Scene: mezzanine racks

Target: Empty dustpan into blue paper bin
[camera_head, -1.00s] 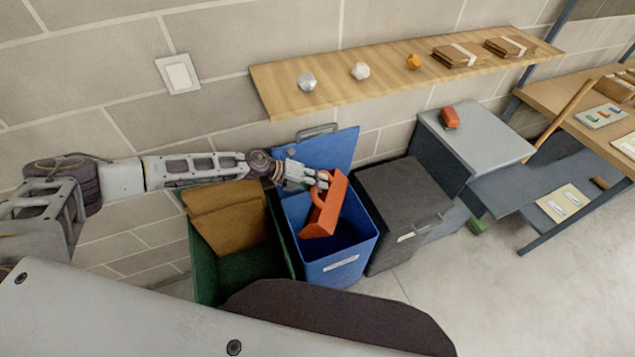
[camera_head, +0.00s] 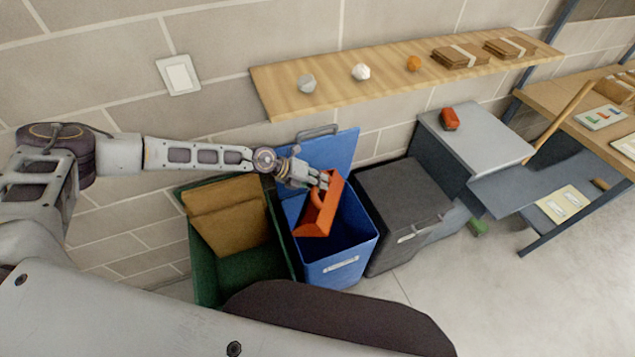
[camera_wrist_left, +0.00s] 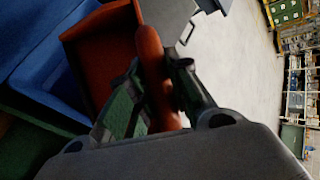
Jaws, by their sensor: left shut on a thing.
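The orange-red dustpan (camera_head: 320,215) is held by my left gripper (camera_head: 319,183) above the open mouth of the blue bin (camera_head: 345,266). The dustpan is tilted, with its pan hanging down over the opening. In the left wrist view my left gripper (camera_wrist_left: 150,95) is shut around the dustpan's handle (camera_wrist_left: 155,75), and the empty-looking pan (camera_wrist_left: 98,55) extends beyond it. The blue bin's lid (camera_head: 333,150) stands open against the wall. The bin's inside is dark and its contents cannot be seen. My right gripper is not in view.
A green bin (camera_head: 215,270) holding brown cardboard (camera_head: 230,215) stands left of the blue bin. A closed dark grey bin (camera_head: 400,205) stands right of it. A wooden shelf (camera_head: 330,90) with small objects runs along the wall above. Clear floor (camera_head: 480,300) lies to the right.

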